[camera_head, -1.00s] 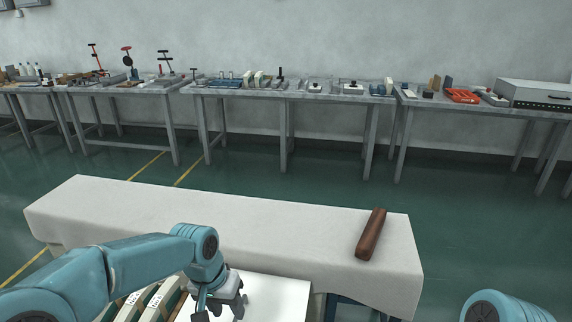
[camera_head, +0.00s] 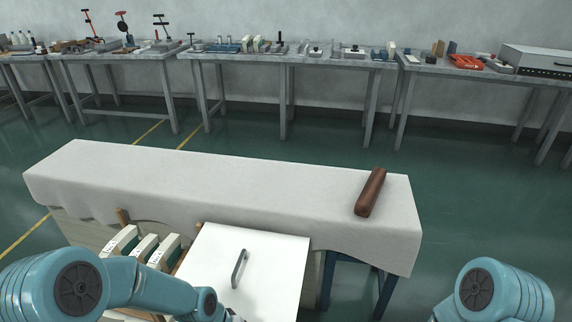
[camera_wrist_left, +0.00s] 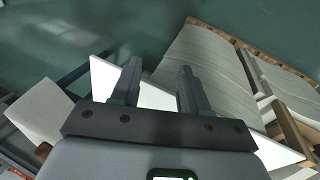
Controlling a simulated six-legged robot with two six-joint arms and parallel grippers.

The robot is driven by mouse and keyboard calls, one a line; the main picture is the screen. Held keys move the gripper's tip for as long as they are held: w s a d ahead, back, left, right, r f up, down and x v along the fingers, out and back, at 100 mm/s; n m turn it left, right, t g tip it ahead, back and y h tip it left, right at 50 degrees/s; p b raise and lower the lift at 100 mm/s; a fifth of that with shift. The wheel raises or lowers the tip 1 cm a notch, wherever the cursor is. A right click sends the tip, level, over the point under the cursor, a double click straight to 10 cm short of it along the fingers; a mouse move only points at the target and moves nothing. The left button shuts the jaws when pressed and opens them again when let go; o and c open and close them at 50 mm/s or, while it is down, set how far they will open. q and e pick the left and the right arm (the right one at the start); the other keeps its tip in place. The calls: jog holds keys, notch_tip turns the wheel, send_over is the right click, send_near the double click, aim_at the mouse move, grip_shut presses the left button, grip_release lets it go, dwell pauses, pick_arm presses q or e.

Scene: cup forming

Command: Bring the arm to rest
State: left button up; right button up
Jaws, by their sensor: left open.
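My left arm (camera_head: 150,287) comes in low from the left in the head view. Its gripper is almost wholly cut off by the bottom edge there. In the left wrist view my left gripper (camera_wrist_left: 157,72) is open, with its two dark fingers apart and nothing between them. Beyond the fingers lies a white panel (camera_wrist_left: 155,97). In the head view this panel (camera_head: 277,270) has a grey handle (camera_head: 239,268) standing clear of my arm. Only a blue link of my right arm (camera_head: 495,292) shows at the lower right. Its gripper is out of view.
A cloth-covered table (camera_head: 220,180) stands in front of me, with a brown roller (camera_head: 370,192) at its right end. Several labelled pale slabs (camera_head: 122,241) stand in a wooden rack left of the panel. Tool benches (camera_head: 290,58) line the back wall. Green floor lies between.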

pick_arm(q)
jog(key=s+f+n+b, duration=0.3)
jog(key=s+f+b, duration=0.1)
jog(key=s+f, duration=1.1)
notch_tip(320, 180, up, 20)
jog(key=p, duration=1.8)
jog(key=shift+a+r, duration=0.15)
jog(key=shift+a, duration=0.2)
